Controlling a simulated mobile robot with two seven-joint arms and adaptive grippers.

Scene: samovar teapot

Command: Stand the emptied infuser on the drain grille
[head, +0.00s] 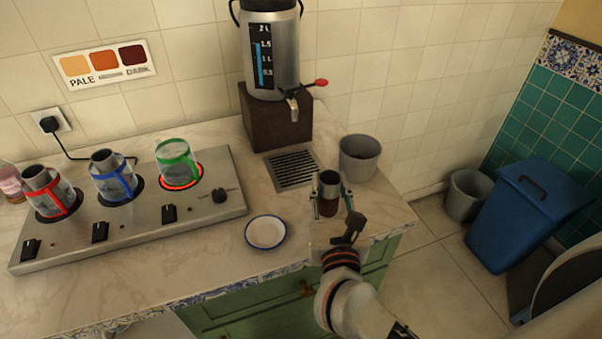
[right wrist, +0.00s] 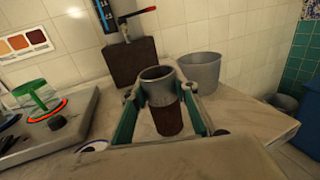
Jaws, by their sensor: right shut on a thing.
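The infuser (head: 329,186) is a grey metal cylinder with a dark brown lower part. My right gripper (head: 331,199) is shut on it, one finger on each side, and it looks upright. In the right wrist view the infuser (right wrist: 157,75) stands between the green-lined fingers. Whether anything is inside it cannot be seen. The drain grille (head: 292,169) is a slotted dark metal plate in the counter, left of and behind the infuser in the head view. The gap between infuser and counter is hard to tell. My left gripper is not in view.
A samovar (head: 270,60) on a brown block stands behind the grille. A grey bin (head: 359,158) is just right of the infuser. A white saucer (head: 266,232) lies front left. The hob (head: 150,215) holds red, blue and green-banded glass jugs; the plate under green glows.

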